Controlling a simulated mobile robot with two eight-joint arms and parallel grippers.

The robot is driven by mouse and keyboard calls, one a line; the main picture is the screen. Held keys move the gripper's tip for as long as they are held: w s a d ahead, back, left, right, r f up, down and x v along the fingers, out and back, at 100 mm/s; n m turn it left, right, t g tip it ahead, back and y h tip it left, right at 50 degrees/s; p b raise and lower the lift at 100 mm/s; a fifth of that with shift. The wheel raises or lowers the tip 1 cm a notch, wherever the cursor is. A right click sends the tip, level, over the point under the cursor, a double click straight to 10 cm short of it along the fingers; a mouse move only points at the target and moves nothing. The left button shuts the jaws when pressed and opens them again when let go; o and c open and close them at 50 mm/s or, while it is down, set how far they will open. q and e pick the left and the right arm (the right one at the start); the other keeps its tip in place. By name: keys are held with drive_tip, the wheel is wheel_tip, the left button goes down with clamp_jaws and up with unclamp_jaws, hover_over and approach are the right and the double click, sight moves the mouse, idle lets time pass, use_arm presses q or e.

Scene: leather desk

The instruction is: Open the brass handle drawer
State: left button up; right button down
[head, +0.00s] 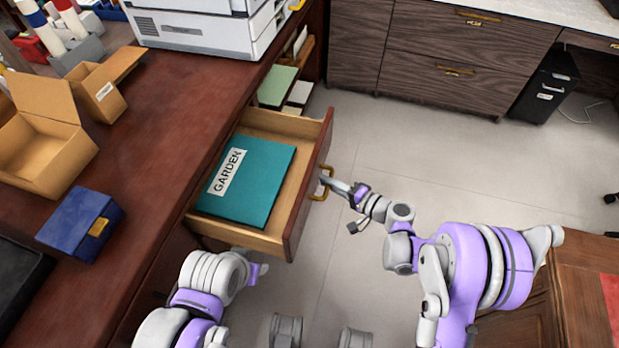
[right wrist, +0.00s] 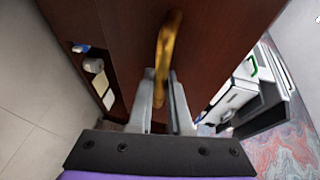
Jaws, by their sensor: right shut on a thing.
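The drawer (head: 309,190) of the dark red wooden desk stands pulled out, showing its light wood inside. A teal folder (head: 255,180) labelled GARDEN lies in it. The brass handle (head: 323,184) is on the drawer's front panel; it also shows in the right wrist view (right wrist: 168,50). My right gripper (head: 328,184) is shut on the handle, with its fingers (right wrist: 161,85) at the bar in the right wrist view. My left arm is low in the head view beside the drawer; its gripper (head: 257,271) is partly hidden, and its jaws cannot be made out.
The desk top (head: 150,150) holds open cardboard boxes (head: 45,140), a blue box (head: 80,223) and a white printer (head: 205,25). Dark wood cabinets (head: 440,60) and a black bin (head: 545,88) stand at the back. Grey floor (head: 400,150) is clear right of the drawer.

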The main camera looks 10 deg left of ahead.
drive_tip(key=shift+s+d, duration=0.15)
drive_tip(key=shift+d, duration=1.1)
drive_tip(key=c, duration=0.8)
unclamp_jaws()
drive_tip(key=shift+c, duration=0.2)
drive_tip(key=v, duration=1)
drive_tip(key=shift+s+d+p, duration=0.15)
drive_tip(key=shift+d+p, duration=0.2)
drive_tip(key=shift+r, duration=0.1)
